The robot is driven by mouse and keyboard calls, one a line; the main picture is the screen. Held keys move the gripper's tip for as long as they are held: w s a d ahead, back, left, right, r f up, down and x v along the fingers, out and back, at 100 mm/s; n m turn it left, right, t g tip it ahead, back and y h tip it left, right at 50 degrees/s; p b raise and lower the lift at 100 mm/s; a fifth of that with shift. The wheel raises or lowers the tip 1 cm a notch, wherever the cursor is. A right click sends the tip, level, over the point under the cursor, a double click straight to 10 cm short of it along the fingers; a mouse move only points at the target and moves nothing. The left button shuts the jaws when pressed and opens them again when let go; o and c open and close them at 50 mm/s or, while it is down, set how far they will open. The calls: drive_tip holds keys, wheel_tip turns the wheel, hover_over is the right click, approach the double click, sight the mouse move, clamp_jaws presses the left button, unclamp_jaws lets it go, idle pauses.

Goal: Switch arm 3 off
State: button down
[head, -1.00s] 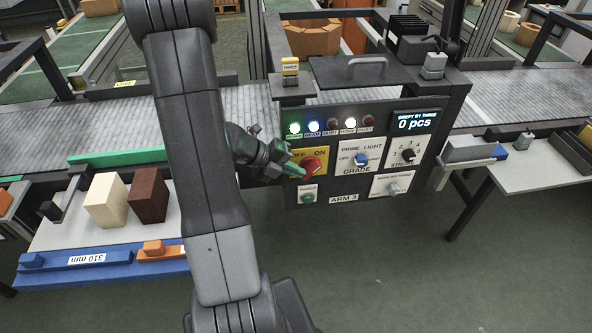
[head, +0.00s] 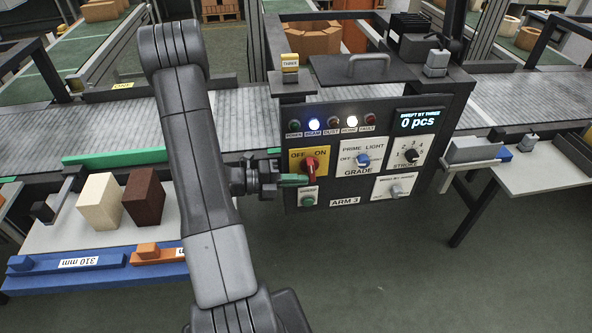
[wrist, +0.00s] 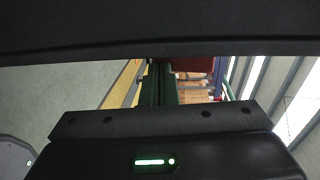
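The ARM 3 panel (head: 345,202) hangs at the front of the conveyor. Its red rotary switch (head: 311,167) sits on a yellow plate (head: 296,166) marked OFF and ON; the handle looks near upright, its top leaning toward OFF. The POWER lamp (head: 294,126) is dark. The BEAM lamp (head: 313,125) and HOME lamp (head: 351,124) are lit. My gripper (head: 294,180), with green fingertips, is just below and left of the red handle, empty. The fingers (wrist: 159,84) look closed together in the wrist view. Whether they touch the handle is unclear.
A green button (head: 308,200) lies just below my fingertips. The GRADE knob (head: 362,160), STROKE knob (head: 411,156) and another switch (head: 396,190) are to the right. Cream and brown blocks (head: 143,197) stand on the left table. The floor before the panel is clear.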

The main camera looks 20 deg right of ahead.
drive_tip(key=shift+s+d+f+h+p, duration=0.2)
drive_tip(key=shift+d+f+h+p, duration=0.2)
drive_tip(key=shift+d+f+h, duration=0.4)
drive_tip(key=shift+d+f, duration=0.2)
drive_tip(key=shift+d, duration=0.15)
idle(0.4)
